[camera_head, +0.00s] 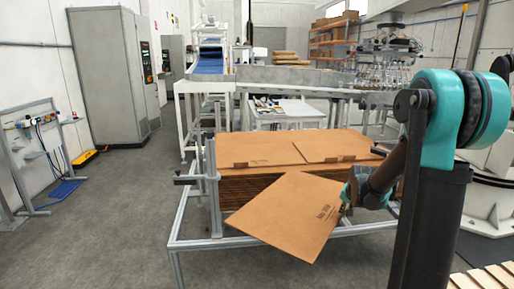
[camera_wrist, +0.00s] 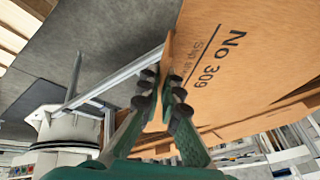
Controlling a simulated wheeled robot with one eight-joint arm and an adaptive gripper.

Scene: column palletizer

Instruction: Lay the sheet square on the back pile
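A flat brown cardboard sheet (camera_head: 285,215) with dark print hangs tilted in front of the cardboard stock in the head view, its near corner lowest. It also fills the upper right of the wrist view (camera_wrist: 255,60), with "No 309" on its face. My gripper (camera_wrist: 162,88) is shut on an edge of the sheet, with fingers on both sides of it. In the head view my gripper (camera_head: 346,198) is at the sheet's right edge. Behind the sheet is stacked cardboard (camera_head: 262,148), its top showing two panels side by side. The sheet hides part of the stack's front.
A metal frame (camera_head: 205,243) surrounds the stack, with an upright post (camera_head: 213,185) at its left front. A white table (camera_head: 290,112) and a conveyor (camera_head: 285,75) stand behind. The floor at left is clear near the frame.

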